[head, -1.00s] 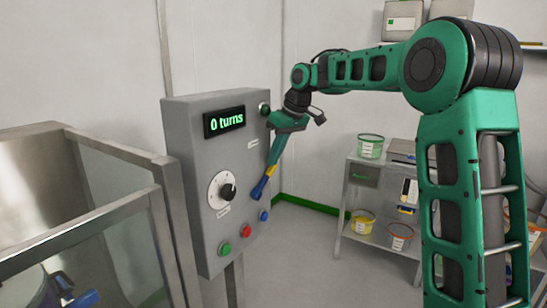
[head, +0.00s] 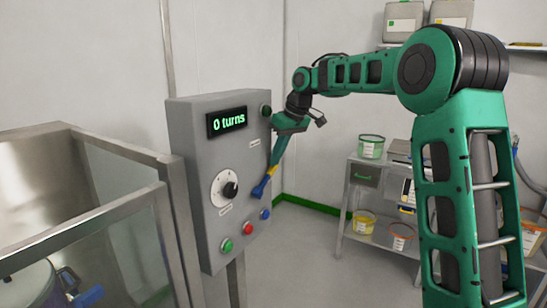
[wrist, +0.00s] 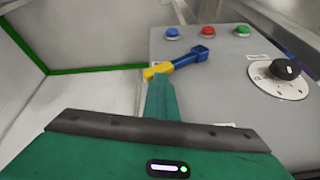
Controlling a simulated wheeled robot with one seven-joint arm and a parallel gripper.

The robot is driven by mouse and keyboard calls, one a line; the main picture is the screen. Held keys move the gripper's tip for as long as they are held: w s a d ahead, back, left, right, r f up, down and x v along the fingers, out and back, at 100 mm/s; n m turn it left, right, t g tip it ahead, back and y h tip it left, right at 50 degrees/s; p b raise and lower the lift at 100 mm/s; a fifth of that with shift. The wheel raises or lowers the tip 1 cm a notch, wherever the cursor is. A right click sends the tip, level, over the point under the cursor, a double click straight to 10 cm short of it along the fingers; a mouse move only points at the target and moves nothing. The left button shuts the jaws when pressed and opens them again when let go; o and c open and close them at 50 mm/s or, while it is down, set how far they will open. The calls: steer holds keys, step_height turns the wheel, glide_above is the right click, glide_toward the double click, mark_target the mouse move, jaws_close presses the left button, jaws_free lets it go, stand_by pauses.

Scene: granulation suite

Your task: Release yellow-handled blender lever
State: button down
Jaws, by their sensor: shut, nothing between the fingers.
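The lever (wrist: 191,58) has a blue end and yellow parts and lies against the grey control panel in the wrist view. Its blue end and some yellow show in the head view too (head: 260,188), at the panel's right edge. My gripper (wrist: 160,86) is shut, its green fingers at the yellow end of the lever. They overlap that end in the picture; I cannot tell if they touch it. In the head view my gripper (head: 273,162) points down along the panel's right edge, with nothing held. The control panel (head: 187,165) shows "0 turns".
Green, red and blue buttons and a black-knobbed dial (head: 230,189) sit on the panel front. A metal and glass guard (head: 85,235) stands at left, with a grey vessel and blue handle (head: 86,297) behind the glass. A shelf cart (head: 365,188) with tubs stands at right.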

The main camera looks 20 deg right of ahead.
steer(key=shift+w+a+r, duration=0.1)
steer(key=shift+a+r, duration=0.1)
steer(key=shift+r, duration=0.35)
steer(key=shift+a+r, duration=0.2)
steer(key=shift+r, duration=0.3)
steer(key=s+d+r, duration=0.1)
steer(key=d+r, duration=0.4)
steer(key=r, duration=0.4)
steer(key=shift+r, duration=0.15)
steer(key=shift+d, duration=0.15)
